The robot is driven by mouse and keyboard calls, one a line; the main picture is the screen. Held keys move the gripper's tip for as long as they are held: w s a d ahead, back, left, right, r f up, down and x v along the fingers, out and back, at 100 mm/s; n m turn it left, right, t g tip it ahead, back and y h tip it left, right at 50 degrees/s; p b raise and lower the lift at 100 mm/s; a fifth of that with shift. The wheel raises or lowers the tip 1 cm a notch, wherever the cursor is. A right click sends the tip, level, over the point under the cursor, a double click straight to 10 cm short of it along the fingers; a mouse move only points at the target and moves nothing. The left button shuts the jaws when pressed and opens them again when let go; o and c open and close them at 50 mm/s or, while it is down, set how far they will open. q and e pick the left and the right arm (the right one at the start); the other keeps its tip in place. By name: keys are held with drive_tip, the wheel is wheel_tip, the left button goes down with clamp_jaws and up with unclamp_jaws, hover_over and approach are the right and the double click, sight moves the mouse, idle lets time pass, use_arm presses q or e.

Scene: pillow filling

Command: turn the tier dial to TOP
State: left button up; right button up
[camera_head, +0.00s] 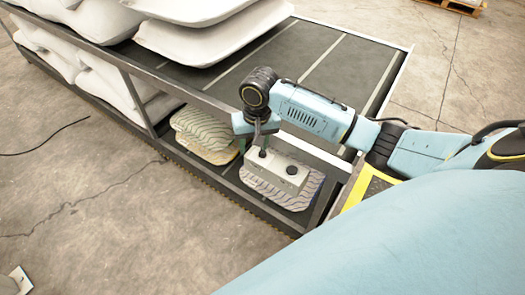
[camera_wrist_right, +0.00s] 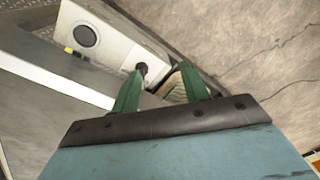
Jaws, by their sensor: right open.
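A light grey control box (camera_head: 277,175) sits on the lower shelf of the rack, over a patterned pillow. A black knob (camera_head: 263,153) stands on its top, and a dark round disc (camera_head: 292,170) lies to the right. In the wrist view the box face (camera_wrist_right: 112,42) shows the knob (camera_wrist_right: 142,68), the disc (camera_wrist_right: 84,36) and a small yellow mark. My right gripper (camera_head: 254,143) is just above the knob. Its green fingers (camera_wrist_right: 160,78) are apart, with the knob near the left fingertip; I cannot tell whether they touch. No dial lettering is readable. My left gripper is out of view.
Striped pillows (camera_head: 203,133) lie on the lower shelf left of the box, and another (camera_head: 300,197) under it. White sacks (camera_head: 195,45) are stacked on the dark upper deck (camera_head: 345,70), whose edge runs close by my right wrist. Concrete floor in front is mostly clear.

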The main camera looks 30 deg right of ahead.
sight(262, 153)
drive_tip(key=w+d+r+m, duration=0.2)
drive_tip(key=d+r, duration=0.2)
drive_tip(key=r, duration=0.2)
drive_tip(key=shift+g+h, duration=0.4)
wheel_tip(262, 153, down, 12)
drive_tip(key=b, duration=0.4)
drive_tip(key=shift+r, duration=0.15)
drive_tip(key=shift+f+b, duration=0.45)
drive_tip(key=shift+f, duration=0.15)
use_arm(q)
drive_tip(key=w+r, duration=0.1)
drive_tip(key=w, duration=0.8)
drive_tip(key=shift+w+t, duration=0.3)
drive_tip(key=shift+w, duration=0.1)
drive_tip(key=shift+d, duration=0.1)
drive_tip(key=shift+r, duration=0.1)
use_arm(e)
clamp_jaws()
